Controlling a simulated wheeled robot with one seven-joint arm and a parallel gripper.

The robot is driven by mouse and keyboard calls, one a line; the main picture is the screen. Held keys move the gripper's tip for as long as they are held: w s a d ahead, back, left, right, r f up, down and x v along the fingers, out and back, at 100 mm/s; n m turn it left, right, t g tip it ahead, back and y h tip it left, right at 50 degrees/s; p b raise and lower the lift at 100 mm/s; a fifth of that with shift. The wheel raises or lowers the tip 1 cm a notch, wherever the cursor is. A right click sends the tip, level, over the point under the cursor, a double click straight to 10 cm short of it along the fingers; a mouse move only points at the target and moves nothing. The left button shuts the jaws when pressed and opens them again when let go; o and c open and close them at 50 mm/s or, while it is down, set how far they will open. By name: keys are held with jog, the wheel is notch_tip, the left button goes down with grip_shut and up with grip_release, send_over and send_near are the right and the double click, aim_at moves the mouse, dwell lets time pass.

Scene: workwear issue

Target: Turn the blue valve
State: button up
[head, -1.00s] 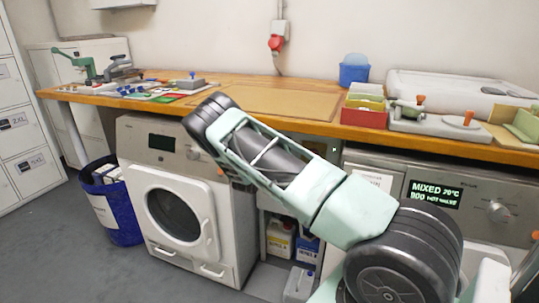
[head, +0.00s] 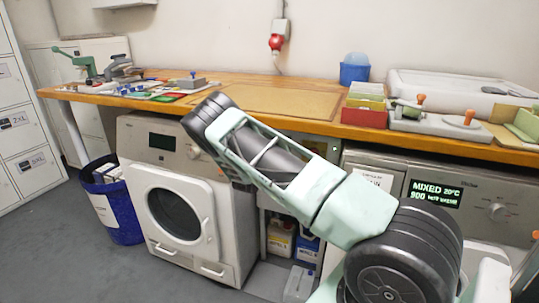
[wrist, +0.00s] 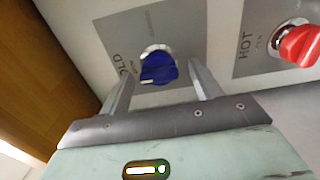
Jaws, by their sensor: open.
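My gripper (wrist: 160,85) is open, with one finger on each side of the knob. The knob shows between and just beyond the fingertips; I cannot tell whether either finger touches it. In the head view the valve and my gripper are hidden, and only my arm shows across the middle.
A red valve (wrist: 298,45) on a plate marked "HOT" sits right of the blue one. A wooden surface (wrist: 50,60) runs along the left. In the head view, a wooden worktop (head: 230,98) with trays and tools stands above a white washer (head: 180,210). A blue bin (head: 115,210) stands left.

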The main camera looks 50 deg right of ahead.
jog(key=v, duration=1.7)
jog(key=shift+p, duration=0.35)
jog(key=shift+s+a, duration=0.1)
jog(key=shift+a, duration=0.05)
